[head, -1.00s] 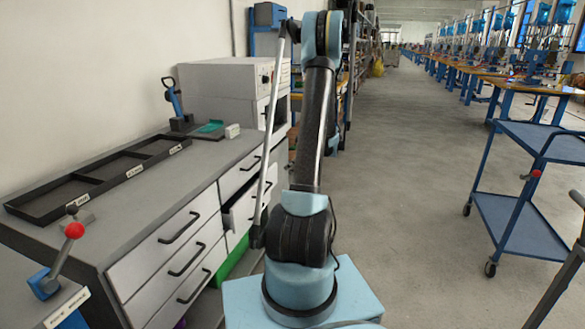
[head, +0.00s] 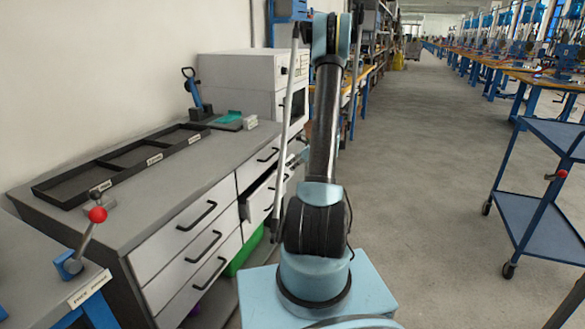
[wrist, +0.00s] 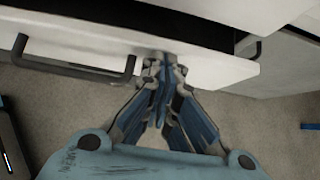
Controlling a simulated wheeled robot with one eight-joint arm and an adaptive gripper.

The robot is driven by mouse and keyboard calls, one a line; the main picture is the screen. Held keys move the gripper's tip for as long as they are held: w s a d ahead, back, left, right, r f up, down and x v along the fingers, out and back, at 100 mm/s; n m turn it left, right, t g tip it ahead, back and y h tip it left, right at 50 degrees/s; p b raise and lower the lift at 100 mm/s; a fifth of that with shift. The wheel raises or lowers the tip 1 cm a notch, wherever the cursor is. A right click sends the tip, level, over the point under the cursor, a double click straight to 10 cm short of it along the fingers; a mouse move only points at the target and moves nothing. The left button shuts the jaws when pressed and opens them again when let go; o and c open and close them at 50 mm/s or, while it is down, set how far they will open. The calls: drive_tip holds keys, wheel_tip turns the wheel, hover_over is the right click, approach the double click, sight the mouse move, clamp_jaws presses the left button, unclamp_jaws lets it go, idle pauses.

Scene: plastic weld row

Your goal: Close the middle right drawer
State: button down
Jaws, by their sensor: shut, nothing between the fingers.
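The middle right drawer (head: 257,206) stands partly open in the grey bench cabinet, below the shut top right drawer (head: 247,171). Its dark inside shows above the front. In the wrist view its white front (wrist: 215,70) and dark bar handle (wrist: 75,68) are close. My gripper (wrist: 164,72) is shut and empty, its fingertips together at the drawer front, right of the handle. I cannot tell whether they touch it. In the head view my arm hides part of the drawer and most of the gripper.
Several shut drawers (head: 195,221) with dark handles fill the left column. A green bin (head: 243,256) sits under the right column. A black divided tray (head: 125,160) lies on the bench top. A blue trolley (head: 530,225) stands at the right, with clear floor between.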

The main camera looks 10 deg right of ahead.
drive_tip(key=shift+w+a, duration=0.8)
drive_tip(key=shift+a, duration=0.3)
